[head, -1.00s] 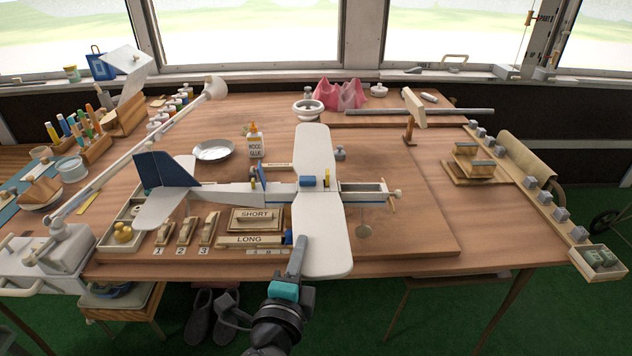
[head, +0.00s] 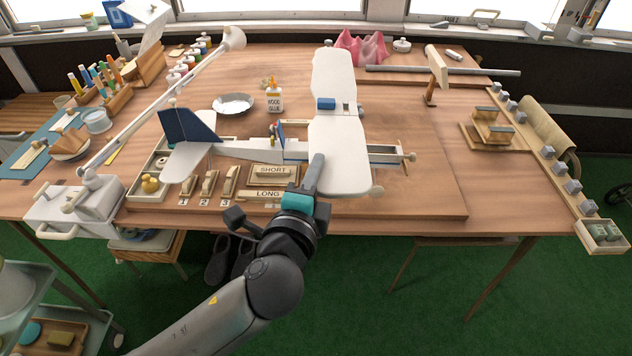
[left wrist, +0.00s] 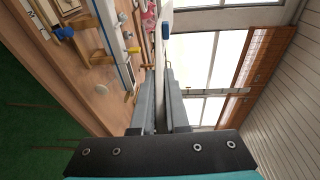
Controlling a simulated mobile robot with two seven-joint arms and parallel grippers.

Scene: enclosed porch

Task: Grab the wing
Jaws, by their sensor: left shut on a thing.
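The white wing (head: 338,150) with a blue block (head: 326,103) on its middle is held above the model plane's body (head: 250,150), which lies on the wooden board. My left gripper (head: 317,165) is shut on the left edge of the wing's near half. In the left wrist view, the wing (left wrist: 163,22) shows nearly edge-on beyond the fingers (left wrist: 165,90), apart from the body (left wrist: 118,45). The wing hides part of the body. My right gripper is out of view.
A glue bottle (head: 274,98) and a silver dish (head: 233,104) stand left of the wing. A long lamp arm (head: 150,110) crosses the table's left side. Blocks marked SHORT and LONG (head: 268,194) lie near the front edge.

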